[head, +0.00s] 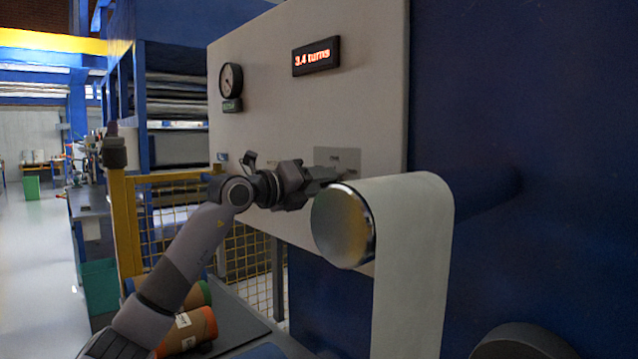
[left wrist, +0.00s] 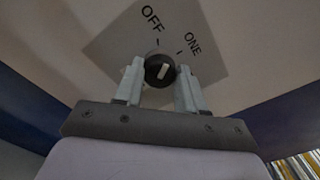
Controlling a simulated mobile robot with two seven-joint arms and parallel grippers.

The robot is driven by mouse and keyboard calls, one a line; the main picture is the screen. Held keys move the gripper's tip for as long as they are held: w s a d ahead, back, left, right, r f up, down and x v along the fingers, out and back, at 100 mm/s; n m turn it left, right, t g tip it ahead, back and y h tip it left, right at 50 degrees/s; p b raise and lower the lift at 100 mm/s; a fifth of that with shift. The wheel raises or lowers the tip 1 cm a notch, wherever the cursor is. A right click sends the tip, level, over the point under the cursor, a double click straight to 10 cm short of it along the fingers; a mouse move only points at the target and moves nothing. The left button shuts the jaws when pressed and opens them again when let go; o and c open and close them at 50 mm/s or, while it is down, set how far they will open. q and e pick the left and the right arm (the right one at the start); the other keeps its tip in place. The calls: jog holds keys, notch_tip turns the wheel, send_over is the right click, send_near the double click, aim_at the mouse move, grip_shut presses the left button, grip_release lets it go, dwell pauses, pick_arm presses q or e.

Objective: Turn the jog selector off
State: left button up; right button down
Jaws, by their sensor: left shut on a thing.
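The jog selector (left wrist: 160,70) is a round black knob with a short white bar, on a grey plate (left wrist: 105,47) marked OFF and ONE. The white bar tilts up and slightly right in the left wrist view; I cannot tell exactly which mark it points at. My left gripper (left wrist: 161,74) is shut on the knob, one pale finger on each side. In the head view the grey plate (head: 340,155) is on the light panel, and my left gripper (head: 335,175) reaches it from the left. The knob is hidden there. My right gripper is not in view.
A metal roller (head: 340,228) with a hanging white film (head: 412,270) juts out right of my gripper. The panel (head: 270,100) carries a gauge (head: 231,80) and a display (head: 316,56) reading 3.4 turns. A yellow mesh fence (head: 250,262) stands behind my left arm.

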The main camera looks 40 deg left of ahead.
pick_arm(q)
jog(key=n, duration=0.5)
jog(key=shift+p, duration=0.3)
jog(key=shift+n, duration=0.4)
jog(key=o, duration=1.1)
jog(key=shift+c, duration=0.2)
jog(key=s+b, duration=0.3)
jog(key=s, duration=0.4)
jog(key=shift+a, duration=0.3)
